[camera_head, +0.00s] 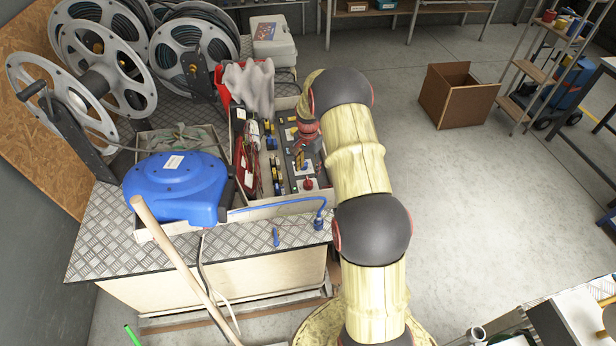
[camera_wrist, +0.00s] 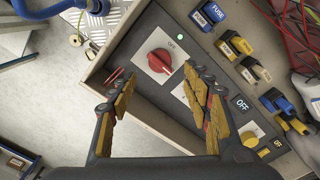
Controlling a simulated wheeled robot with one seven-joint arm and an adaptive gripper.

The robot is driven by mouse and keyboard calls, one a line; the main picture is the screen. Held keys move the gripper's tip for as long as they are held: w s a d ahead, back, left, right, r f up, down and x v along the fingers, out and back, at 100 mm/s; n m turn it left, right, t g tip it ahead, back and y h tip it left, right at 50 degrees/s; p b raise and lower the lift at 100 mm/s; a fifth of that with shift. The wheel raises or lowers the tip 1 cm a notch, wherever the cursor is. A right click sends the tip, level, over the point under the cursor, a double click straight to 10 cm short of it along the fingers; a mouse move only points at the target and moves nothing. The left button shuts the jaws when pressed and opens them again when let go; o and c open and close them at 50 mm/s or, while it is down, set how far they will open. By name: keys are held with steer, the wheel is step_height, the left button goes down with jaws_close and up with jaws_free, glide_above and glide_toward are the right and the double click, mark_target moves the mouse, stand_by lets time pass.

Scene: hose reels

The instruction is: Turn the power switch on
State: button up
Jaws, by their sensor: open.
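A red rotary switch (camera_wrist: 160,61) sits on a white plate on a dark control panel (camera_wrist: 150,25) in the wrist view. A small label that seems to read OFF is beside it, and a small green lamp (camera_wrist: 180,37) is close by. The red switch also shows in the head view (camera_head: 308,184), at the near end of the panel. My gripper (camera_wrist: 164,74) is open and empty, its yellow-padded fingers on either side of the switch in the picture. Whether they touch it I cannot tell. The right finger partly hides another white plate.
Blue and yellow fuse-like blocks (camera_wrist: 208,14) line the panel's right side, with red wires (camera_wrist: 292,30) beyond. A yellow knob (camera_wrist: 250,139) is near the right finger. A blue hose reel (camera_head: 176,187) and a wooden handle (camera_head: 180,262) are left of the panel's tray.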

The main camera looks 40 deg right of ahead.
mark_target(308, 181)
steer(key=shift+r, duration=2.1)
steer(key=s+a+n, duration=0.1)
steer(key=s, duration=0.1)
steer(key=s+a+n, duration=0.1)
steer(key=s, duration=0.1)
steer(key=s+a+n+g, duration=0.1)
steer(key=s+n, duration=0.1)
steer(key=s, duration=0.1)
steer(key=shift+a+f+y, duration=0.1)
steer(key=shift+a+y, duration=0.2)
steer(key=shift+a, duration=0.1)
steer(key=s+a+r+n+t+b, duration=0.2)
steer(key=s+a+r+n+t, duration=0.4)
steer(key=s+a+r, duration=1.9)
step_height(308, 181, up, 4)
steer(key=a+n, duration=0.1)
steer(key=n, duration=0.3)
steer(key=shift+s+a+r+t+b, duration=0.2)
steer(key=shift+s+t+b, duration=0.1)
steer(key=shift+b, duration=0.1)
